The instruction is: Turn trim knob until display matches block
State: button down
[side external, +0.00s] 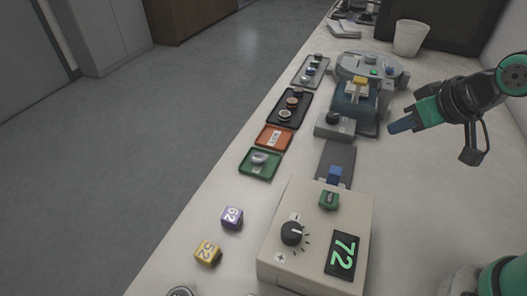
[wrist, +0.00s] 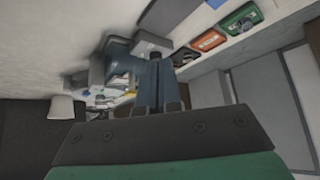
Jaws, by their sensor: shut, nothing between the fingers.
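The trim knob (side external: 292,233) is a black dial with a white pointer line on a beige control box (side external: 277,214), between a minus and a plus mark. The display (side external: 343,254) on the same box shows 72 in green digits. A purple block (side external: 232,217) seems to read 62, and a yellow block (side external: 208,252) seems to read 52; both lie on the bench left of the box. My gripper (side external: 394,128) is shut and empty, above the bench and well beyond the box. Its dark blue fingers (wrist: 158,80) are together in the wrist view, where knob and display do not show.
The press (side external: 356,100) stands behind. Green (side external: 246,171), orange (side external: 264,145) and dark (side external: 276,112) trays line the bench's left edge. A white cup (side external: 410,38) stands far back.

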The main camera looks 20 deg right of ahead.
aim_at(293, 230)
dwell(0.3)
